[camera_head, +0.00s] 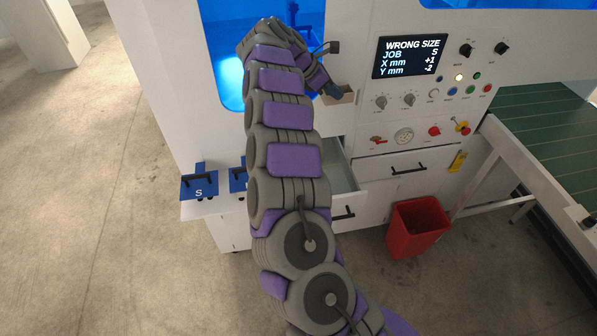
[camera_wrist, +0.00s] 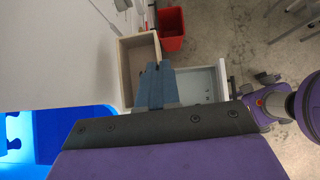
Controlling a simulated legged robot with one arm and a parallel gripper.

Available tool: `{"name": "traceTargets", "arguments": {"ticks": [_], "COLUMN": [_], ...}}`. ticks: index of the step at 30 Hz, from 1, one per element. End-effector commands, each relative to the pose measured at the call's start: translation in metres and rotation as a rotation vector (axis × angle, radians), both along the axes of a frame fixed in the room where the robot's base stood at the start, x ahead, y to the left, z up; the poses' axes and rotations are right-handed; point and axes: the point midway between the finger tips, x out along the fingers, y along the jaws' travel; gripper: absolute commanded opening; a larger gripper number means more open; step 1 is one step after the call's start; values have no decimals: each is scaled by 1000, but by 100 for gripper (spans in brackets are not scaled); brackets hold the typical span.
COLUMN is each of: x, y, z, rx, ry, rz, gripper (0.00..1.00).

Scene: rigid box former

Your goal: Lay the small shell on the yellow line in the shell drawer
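A small beige open box, the small shell (camera_head: 347,97), is at the end of my arm in the head view. In the wrist view the shell (camera_wrist: 124,70) is hollow, and my blue-grey fingers (camera_wrist: 159,68) meet its right wall. My gripper (camera_head: 333,91) appears shut on that wall, holding the shell above the drawer's height. The open white drawer (camera_head: 344,180) is below, partly hidden by my arm. In the wrist view the drawer (camera_wrist: 203,84) lies right of the shell, with small dark marks on its floor. No yellow line is visible in it.
A screen (camera_head: 410,57) reads WRONG SIZE, JOB S, X +1, Y -2. A shut drawer (camera_head: 407,168) and a red bin (camera_head: 417,226) are right of the open drawer. A blue plate marked S (camera_head: 199,187) is at left. A green conveyor (camera_head: 548,125) stands right.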

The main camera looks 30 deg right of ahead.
Motion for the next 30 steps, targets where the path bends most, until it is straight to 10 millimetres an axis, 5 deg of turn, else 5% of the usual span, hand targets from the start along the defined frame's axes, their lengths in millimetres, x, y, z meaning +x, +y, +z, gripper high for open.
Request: {"name": "traceTargets", "arguments": {"ticks": [6, 12, 20, 30], "x": [32, 49, 53, 53], "y": [65, 102, 107, 116], "z": [-10, -22, -41, -117], "rx": [-9, -4, 6, -2], "ry": [0, 1, 3, 6], "rz": [-42, -42, -42, -39], "gripper": [0, 0, 0, 0]}}
